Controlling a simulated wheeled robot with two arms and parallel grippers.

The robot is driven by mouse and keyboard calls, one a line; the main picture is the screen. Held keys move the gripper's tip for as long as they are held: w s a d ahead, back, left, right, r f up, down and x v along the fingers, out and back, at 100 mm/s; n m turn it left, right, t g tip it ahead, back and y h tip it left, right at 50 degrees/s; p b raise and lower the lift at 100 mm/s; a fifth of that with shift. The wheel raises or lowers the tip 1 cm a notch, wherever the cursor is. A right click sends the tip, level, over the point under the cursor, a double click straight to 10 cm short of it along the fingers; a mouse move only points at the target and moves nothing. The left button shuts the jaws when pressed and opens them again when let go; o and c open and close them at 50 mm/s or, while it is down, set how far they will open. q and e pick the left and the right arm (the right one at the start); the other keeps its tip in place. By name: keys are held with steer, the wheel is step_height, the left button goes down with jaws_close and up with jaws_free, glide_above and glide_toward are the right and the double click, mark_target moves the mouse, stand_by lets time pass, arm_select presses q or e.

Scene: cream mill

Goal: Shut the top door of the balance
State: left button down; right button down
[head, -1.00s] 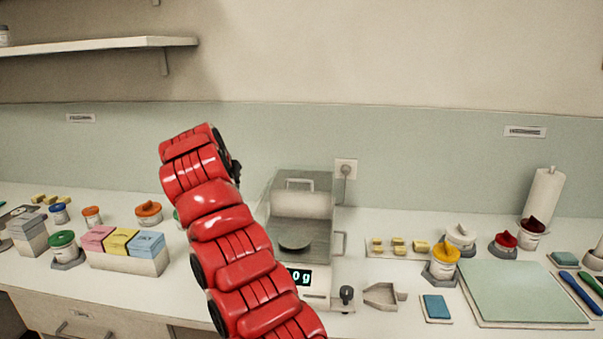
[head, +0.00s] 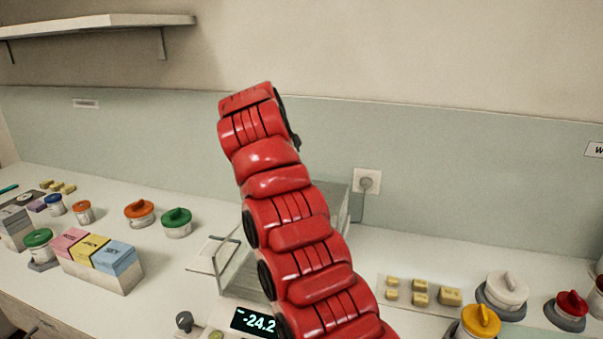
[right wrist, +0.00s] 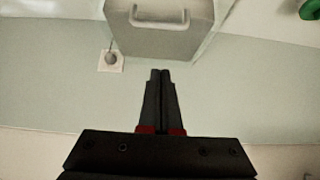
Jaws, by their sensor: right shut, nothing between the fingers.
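The balance (head: 238,275) stands on the counter, a glass-sided box largely hidden behind my right arm in the head view. Its display (head: 254,322) reads about -24.2, partly covered. The top door (right wrist: 160,34), a grey panel with a bar handle (right wrist: 158,19), shows at the top of the right wrist view and appears to stand raised. Only its right edge (head: 340,204) shows in the head view. My right gripper (right wrist: 160,76) is shut and empty, its tips apart from the panel in the picture. My fingers are hidden in the head view, and my left gripper is not seen.
A wall socket (head: 367,181) is behind the balance at right. Lidded jars (head: 176,222) and a box of coloured blocks (head: 103,268) stand left. Small yellow blocks (head: 420,299) and more jars (head: 507,289) stand right. A shelf (head: 95,24) hangs upper left.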

steer(key=p+x, duration=0.1)
steer(key=x, duration=0.4)
steer(key=shift+w+d+f+p, duration=0.2)
steer(key=shift+f+p, duration=0.1)
steer(key=shift+p, duration=0.1)
steer(key=p+x, duration=0.3)
steer(key=shift+a, duration=0.1)
steer(key=shift+s+a+f+b, duration=0.2)
steer(key=shift+a+f+b, duration=0.1)
steer(key=shift+b, duration=0.4)
steer(key=shift+s+a+f+b, duration=0.2)
steer(key=shift+s+b, duration=0.45)
steer(key=shift+b, duration=0.05)
steer(key=shift+s+d+r, duration=0.1)
steer(key=shift+s+r, duration=0.05)
steer(key=shift+s, duration=0.1)
steer(key=shift+s+a, duration=0.25)
steer(key=shift+s, duration=0.55)
steer(key=shift+f, duration=0.25)
